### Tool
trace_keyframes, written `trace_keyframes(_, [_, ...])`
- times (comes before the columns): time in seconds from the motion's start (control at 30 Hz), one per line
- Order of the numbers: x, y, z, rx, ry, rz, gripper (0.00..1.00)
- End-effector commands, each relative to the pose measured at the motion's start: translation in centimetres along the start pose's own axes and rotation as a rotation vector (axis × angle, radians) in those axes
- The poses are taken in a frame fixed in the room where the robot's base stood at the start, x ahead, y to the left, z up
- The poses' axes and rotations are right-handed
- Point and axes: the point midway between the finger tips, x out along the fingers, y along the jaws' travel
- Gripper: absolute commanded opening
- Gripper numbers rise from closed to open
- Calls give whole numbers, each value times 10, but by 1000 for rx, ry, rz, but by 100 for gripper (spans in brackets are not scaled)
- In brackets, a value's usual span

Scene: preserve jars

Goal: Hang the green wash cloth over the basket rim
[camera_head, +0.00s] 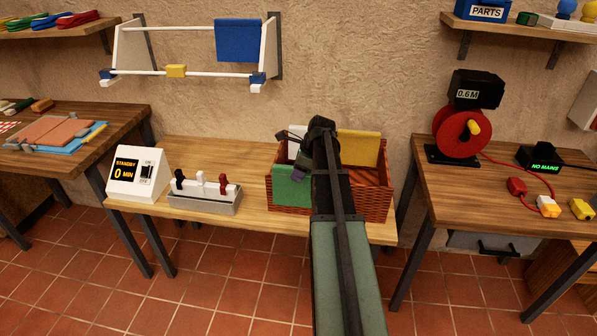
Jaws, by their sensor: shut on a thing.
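The green wash cloth (292,188) hangs at the front left of the red-brown wicker basket (374,203), its lower part lying flat against the outside of the front wall. My gripper (298,160) is above the front left of the basket, at the cloth's upper edge, and is shut on the cloth. My arm comes from the front and hides the basket's middle and part of the cloth. A yellow cloth (358,147) hangs over the back rim, and a white cloth (297,143) shows partly behind my gripper.
On the same bench (225,152), a timer box (137,174) reading "STANDBY 0 MIN" and a grey tray of pegs (205,202) stand to the left. A wall rack (185,73) holds a blue cloth (238,41). A red cable reel (460,133) stands on the right table.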

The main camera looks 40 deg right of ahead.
Motion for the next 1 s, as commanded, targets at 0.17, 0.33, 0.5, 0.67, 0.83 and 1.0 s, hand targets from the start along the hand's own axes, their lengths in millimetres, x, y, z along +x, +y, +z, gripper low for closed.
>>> trace_keyframes(0.17, [1, 0, 0, 0, 0, 0, 16])
trace_keyframes(0.33, [5, 0, -2, 0, 0, 0, 16])
trace_keyframes(0.5, [6, 0, -2, 0, 0, 0, 16])
trace_keyframes(0.67, [5, 0, -2, 0, 0, 0, 16])
trace_keyframes(0.83, [7, 0, -3, 0, 0, 0, 16])
trace_keyframes(1.0, [11, 0, -5, 0, 0, 0, 16])
